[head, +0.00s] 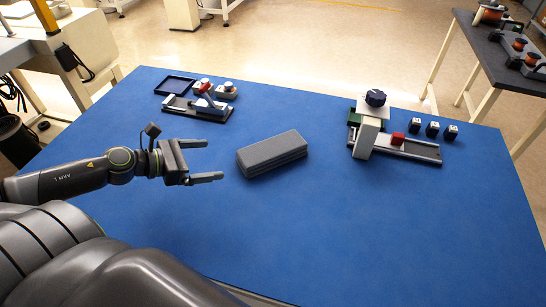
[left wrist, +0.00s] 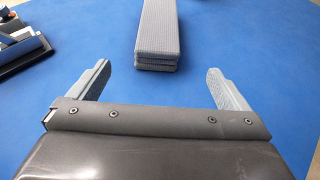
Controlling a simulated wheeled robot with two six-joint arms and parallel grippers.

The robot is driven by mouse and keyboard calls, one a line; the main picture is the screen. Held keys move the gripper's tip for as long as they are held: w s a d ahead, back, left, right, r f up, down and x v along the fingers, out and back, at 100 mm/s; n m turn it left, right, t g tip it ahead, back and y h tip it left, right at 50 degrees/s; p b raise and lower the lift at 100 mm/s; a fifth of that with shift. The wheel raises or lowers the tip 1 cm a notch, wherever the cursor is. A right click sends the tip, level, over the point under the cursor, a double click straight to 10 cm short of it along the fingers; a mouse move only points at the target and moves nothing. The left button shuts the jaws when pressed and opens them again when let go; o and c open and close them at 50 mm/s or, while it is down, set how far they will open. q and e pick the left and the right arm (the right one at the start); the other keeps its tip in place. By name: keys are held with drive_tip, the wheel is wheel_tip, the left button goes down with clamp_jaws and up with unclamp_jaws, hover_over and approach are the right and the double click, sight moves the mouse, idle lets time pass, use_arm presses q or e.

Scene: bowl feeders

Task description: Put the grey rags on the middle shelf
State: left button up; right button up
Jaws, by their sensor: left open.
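The grey rags (head: 272,154) lie as a neat folded stack on the blue table, near its middle. My left gripper (head: 208,161) is open and empty, just left of the stack, with its fingers pointing toward the near end of it. In the left wrist view the stack (left wrist: 157,38) lies ahead of and between the two open fingers (left wrist: 155,85), apart from them. No shelf shows in either view. My right gripper is not in view.
A white-posted fixture (head: 367,138) and small dark blocks (head: 432,129) stand at the right. The table's front is clear.

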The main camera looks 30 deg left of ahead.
sight(250, 155)
use_arm(q)
drive_tip(key=shift+w+d+f+b, duration=0.25)
drive_tip(key=shift+w+f+b, duration=0.1)
drive_tip(key=shift+b, duration=0.05)
drive_tip(key=shift+w+d+r, duration=0.1)
drive_tip(key=shift+w, duration=0.05)
drive_tip(key=shift+b+x, duration=0.45)
drive_tip(key=shift+x, duration=0.45)
drive_tip(key=shift+w+d, duration=0.3)
drive_tip(key=shift+w, duration=0.2)
drive_tip(key=x, duration=0.4)
drive_tip(key=shift+w, duration=0.2)
drive_tip(key=shift+f+p+x, duration=0.15)
drive_tip(key=shift+p+x, duration=0.15)
drive_tip(key=shift+x, duration=1.5)
drive_tip(key=shift+f+p+x, duration=0.1)
drive_tip(key=shift+p+x, duration=0.2)
drive_tip(key=shift+x, duration=1.5)
drive_tip(key=shift+a, duration=0.2)
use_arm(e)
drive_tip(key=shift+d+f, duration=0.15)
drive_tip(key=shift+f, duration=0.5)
